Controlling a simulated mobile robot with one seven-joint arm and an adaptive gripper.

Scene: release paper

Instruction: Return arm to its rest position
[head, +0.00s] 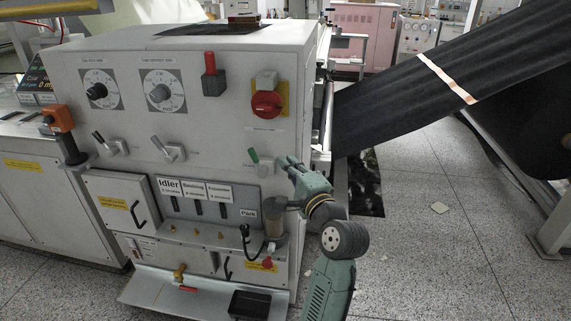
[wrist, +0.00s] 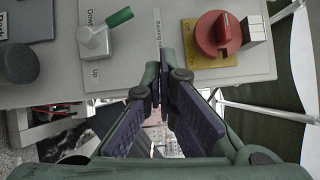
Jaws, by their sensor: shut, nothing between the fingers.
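My gripper (head: 284,161) is in front of the right part of the grey machine's front panel (head: 215,125) in the head view, close to a green-tipped lever (head: 254,156). In the wrist view my gripper (wrist: 161,72) is shut and empty, with its dark pads together at the tips. The green-handled lever (wrist: 118,18) is left of the fingertips there, and the red rotary switch (wrist: 219,34) on its yellow plate is to the right. Both look apart from the fingers. My arm extends down from the gripper to the bottom of the head view.
A low shelf (head: 155,292) juts out at the bottom. A black sheet (head: 420,90) slopes at the right. Open floor (head: 430,250) lies at right.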

